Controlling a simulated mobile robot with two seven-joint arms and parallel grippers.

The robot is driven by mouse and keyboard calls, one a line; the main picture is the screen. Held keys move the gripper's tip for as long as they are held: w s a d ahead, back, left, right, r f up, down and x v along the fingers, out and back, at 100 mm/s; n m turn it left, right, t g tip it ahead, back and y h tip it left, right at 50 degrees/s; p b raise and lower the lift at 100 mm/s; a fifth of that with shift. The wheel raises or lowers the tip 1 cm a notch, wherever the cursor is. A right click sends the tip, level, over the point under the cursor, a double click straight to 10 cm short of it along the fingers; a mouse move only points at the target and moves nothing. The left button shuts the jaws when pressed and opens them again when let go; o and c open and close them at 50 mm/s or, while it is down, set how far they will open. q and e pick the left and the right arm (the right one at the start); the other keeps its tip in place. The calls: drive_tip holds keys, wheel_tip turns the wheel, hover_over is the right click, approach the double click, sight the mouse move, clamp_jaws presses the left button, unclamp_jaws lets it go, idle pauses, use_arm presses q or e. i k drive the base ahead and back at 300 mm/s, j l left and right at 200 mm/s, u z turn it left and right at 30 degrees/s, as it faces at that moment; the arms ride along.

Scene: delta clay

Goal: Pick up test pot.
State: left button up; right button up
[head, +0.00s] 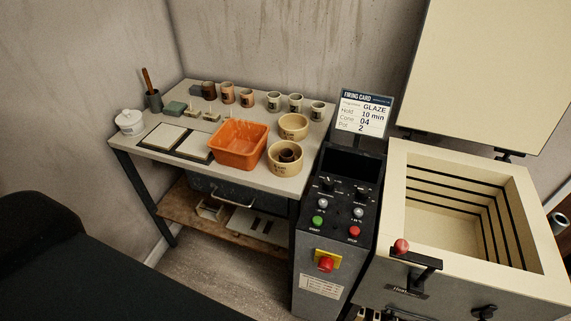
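No pot carries a label I can read as "test pot", so I cannot tell which one it is. Several small cups stand along the back of the worktable (245,178): a dark brown cup (209,91), two reddish-brown cups (228,92) (247,98), and pale cups with dark bands (274,101) (295,102) (318,110). A tan bowl (293,126) stands at the right. A wider tan ring-shaped vessel (272,160) in front of it has a smaller dark round thing (288,155) inside. Neither of my grippers is in view.
An orange bin (238,145), two flat trays (165,137) and a white lidded jar (129,122) share the worktable. A control box (335,220) with a firing card (362,114) stands between the table and an open, empty-looking kiln (480,272).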

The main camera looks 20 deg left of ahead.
sight(287, 155)
drive_tip(key=i+j, duration=0.1)
drive_tip(key=j, duration=0.35)
drive_tip(key=i+j, duration=0.1)
drive_tip(key=j, duration=0.4)
drive_tip(key=i+j, duration=0.1)
drive_tip(key=j, duration=0.35)
drive_tip(key=j+z, duration=0.3)
drive_tip(key=z, duration=1.15)
drive_tip(key=i+j, duration=0.05)
